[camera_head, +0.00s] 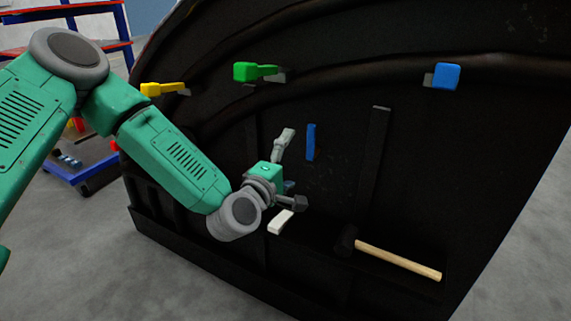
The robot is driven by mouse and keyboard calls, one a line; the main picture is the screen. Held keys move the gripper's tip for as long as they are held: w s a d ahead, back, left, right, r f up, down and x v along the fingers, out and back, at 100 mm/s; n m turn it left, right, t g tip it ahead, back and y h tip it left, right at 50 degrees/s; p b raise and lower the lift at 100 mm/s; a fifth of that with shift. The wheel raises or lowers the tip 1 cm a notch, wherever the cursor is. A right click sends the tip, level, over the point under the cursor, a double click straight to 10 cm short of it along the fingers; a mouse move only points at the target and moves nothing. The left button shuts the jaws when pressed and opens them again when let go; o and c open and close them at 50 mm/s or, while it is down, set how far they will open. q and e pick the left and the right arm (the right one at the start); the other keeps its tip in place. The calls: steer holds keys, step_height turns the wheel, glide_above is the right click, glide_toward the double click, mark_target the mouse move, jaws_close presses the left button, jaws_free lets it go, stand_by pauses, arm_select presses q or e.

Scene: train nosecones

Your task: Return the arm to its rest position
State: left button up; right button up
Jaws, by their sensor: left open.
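My left arm comes in from the left, green with grey joints, bent at the elbow and reaching to the middle of the view. My left gripper (287,182) is open at the arm's end, in front of the black nosecone panel (330,190). One pale finger points up and the other points down. A blue upright piece (310,142) on the panel is just right of the upper finger, and I see nothing held between the fingers. My right gripper is not in view.
Yellow (160,89), green (250,72) and blue (446,76) clamps sit along the panel's upper rib. A hammer (398,259) with a wooden handle lies on the lower ledge. A blue and red shelf (90,50) and a blue cart (85,172) stand behind my arm.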

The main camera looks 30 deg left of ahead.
arm_select(q)
steer(key=shift+s+a, duration=0.15)
steer(key=shift+s, duration=1)
steer(key=shift+f, duration=0.15)
steer(key=s+d+f+m+g+h, duration=0.1)
steer(key=s+d+f+m+g, duration=0.2)
steer(key=s+f, duration=0.35)
steer(key=s+d+f+m+g+h, duration=0.1)
steer(key=s+d+f+m+g, duration=0.1)
steer(key=s+f+m+g, duration=0.45)
steer(key=s+d+f+m+g+h, duration=0.15)
steer(key=s+f, duration=0.25)
steer(key=f, duration=0.5)
steer(key=s+a+f+m+g+y, duration=0.2)
steer(key=s+a+f+m+g, duration=0.1)
steer(key=s, duration=0.6)
steer(key=s+a+f+m+g+y, duration=0.2)
steer(key=s+a+f+m+g, duration=0.1)
steer(key=s, duration=0.6)
steer(key=shift+s+a+f+m, duration=0.3)
steer(key=shift+a+f+m, duration=0.1)
steer(key=shift+a+m, duration=0.55)
